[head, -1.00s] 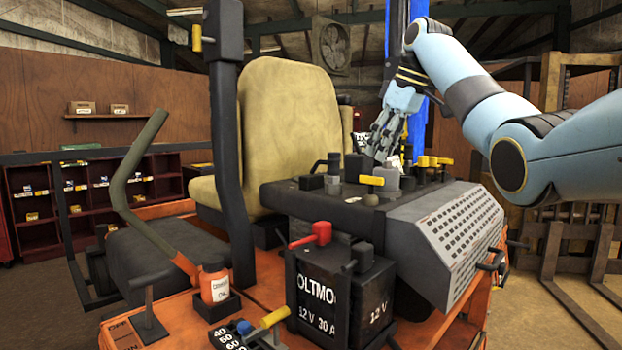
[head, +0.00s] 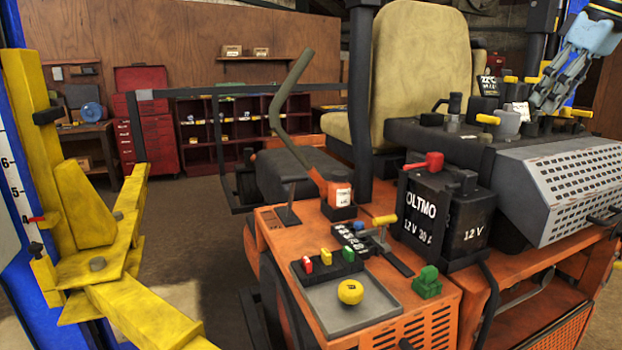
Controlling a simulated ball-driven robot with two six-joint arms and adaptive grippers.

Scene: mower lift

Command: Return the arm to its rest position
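My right gripper (head: 556,84) shows at the upper right in the head view, above the mower's control console (head: 455,142). Its grey fingers point down toward the knobs and levers there. I cannot tell whether the fingers are open or shut, or whether they touch a control. Most of my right arm is outside the frame. My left gripper and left arm are not in view.
A yellow lift arm (head: 105,260) stands at the left. Open floor lies between lift and shelves.

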